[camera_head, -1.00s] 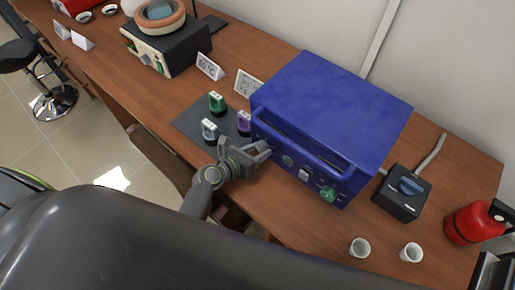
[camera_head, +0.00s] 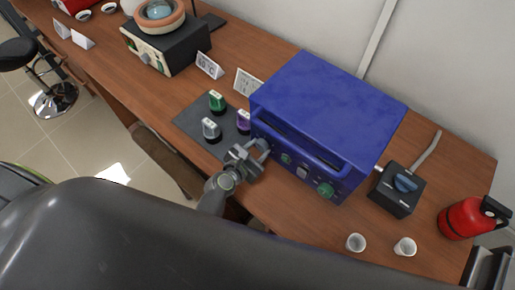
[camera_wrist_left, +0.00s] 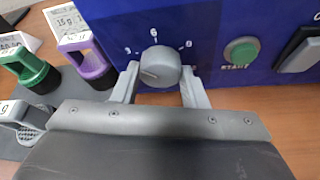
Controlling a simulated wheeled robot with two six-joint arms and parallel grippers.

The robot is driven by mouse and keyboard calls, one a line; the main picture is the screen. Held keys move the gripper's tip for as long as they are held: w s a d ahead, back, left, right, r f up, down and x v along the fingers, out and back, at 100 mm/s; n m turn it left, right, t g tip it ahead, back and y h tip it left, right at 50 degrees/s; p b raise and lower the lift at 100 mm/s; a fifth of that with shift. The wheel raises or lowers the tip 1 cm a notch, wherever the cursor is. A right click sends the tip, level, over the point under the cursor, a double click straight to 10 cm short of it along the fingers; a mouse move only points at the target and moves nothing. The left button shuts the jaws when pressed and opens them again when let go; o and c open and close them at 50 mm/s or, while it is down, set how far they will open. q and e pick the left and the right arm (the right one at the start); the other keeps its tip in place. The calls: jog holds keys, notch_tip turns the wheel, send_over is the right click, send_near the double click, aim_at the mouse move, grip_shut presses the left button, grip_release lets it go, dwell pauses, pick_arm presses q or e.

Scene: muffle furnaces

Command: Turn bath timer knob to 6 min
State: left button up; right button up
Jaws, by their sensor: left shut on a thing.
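The blue bath unit (camera_head: 325,105) stands on the wooden bench, its control panel facing me. In the left wrist view its round grey timer knob (camera_wrist_left: 160,67) sits on the blue front, with small white marks around its upper side, too blurred to read surely. A pale line on the knob points to the left. My left gripper (camera_wrist_left: 160,85) has one finger on each side of the knob and is shut on it. In the head view my left gripper (camera_head: 255,150) is at the panel's left end and hides the knob. My right gripper is not in view.
Green, purple and grey-handled weights (camera_head: 216,102) stand on a dark mat (camera_head: 186,121) left of my gripper. A green START button (camera_wrist_left: 241,51) is right of the knob.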

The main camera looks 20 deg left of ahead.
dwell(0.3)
pick_arm(q)
jog(key=o, duration=1)
jog(key=shift+s, duration=0.1)
jog(key=p+v, duration=0.2)
jog(key=v, duration=1.5)
jog(key=shift+s+a+p, duration=0.1)
jog(key=shift+s+p, duration=0.05)
jog(key=shift+p, duration=0.2)
